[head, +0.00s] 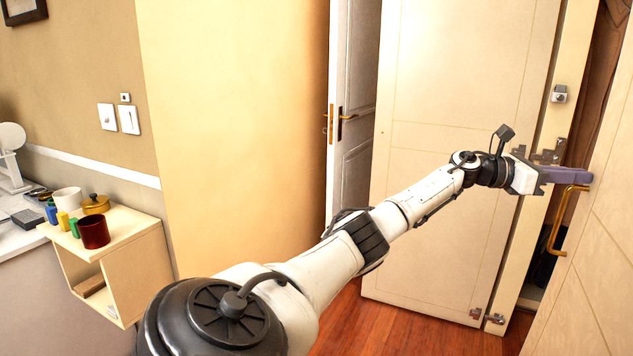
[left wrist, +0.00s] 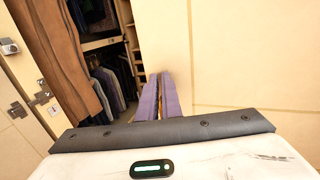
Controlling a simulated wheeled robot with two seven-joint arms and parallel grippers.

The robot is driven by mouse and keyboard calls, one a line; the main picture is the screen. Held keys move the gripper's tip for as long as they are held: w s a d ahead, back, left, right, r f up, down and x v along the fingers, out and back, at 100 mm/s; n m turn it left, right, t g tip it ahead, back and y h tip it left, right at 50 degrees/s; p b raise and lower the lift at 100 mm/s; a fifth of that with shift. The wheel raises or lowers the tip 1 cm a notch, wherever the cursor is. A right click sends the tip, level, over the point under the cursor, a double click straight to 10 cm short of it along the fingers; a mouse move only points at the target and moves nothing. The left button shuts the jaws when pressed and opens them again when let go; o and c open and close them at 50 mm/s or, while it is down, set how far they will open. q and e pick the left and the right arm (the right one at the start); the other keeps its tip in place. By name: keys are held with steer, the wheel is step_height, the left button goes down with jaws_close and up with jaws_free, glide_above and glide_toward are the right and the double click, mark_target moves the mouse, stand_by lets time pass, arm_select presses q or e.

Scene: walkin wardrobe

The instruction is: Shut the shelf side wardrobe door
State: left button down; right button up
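A cream wardrobe door (head: 600,230) stands ajar at the right edge of the head view, with a brass bar handle (head: 551,240). Another cream door panel (head: 450,150) with metal hinges stands open left of it. The frames do not settle which one is the shelf side door. My left gripper (head: 588,176) reaches across to the right door, its purple fingers close above the handle's top; contact is unclear. My right gripper is not in view.
Clothes (left wrist: 112,88) and shelves (left wrist: 134,50) show inside the wardrobe opening. A white room door (head: 352,110) stands behind the open panel. A small wall shelf (head: 140,225) with cups is at left. Wooden floor (head: 370,325) shows below my arm.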

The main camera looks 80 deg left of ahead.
arm_select(q)
steer(key=shift+w+d+r, duration=0.3)
steer(key=shift+d+r, duration=0.2)
steer(key=shift+d, duration=0.15)
steer(key=shift+s+a+f, duration=0.2)
steer(key=shift+a, duration=0.15)
steer(key=s+a+b, duration=0.3)
steer(key=s+a, duration=0.6)
steer(key=s, duration=0.2)
steer(key=shift+a+f, duration=0.25)
steer(key=shift+f, duration=0.05)
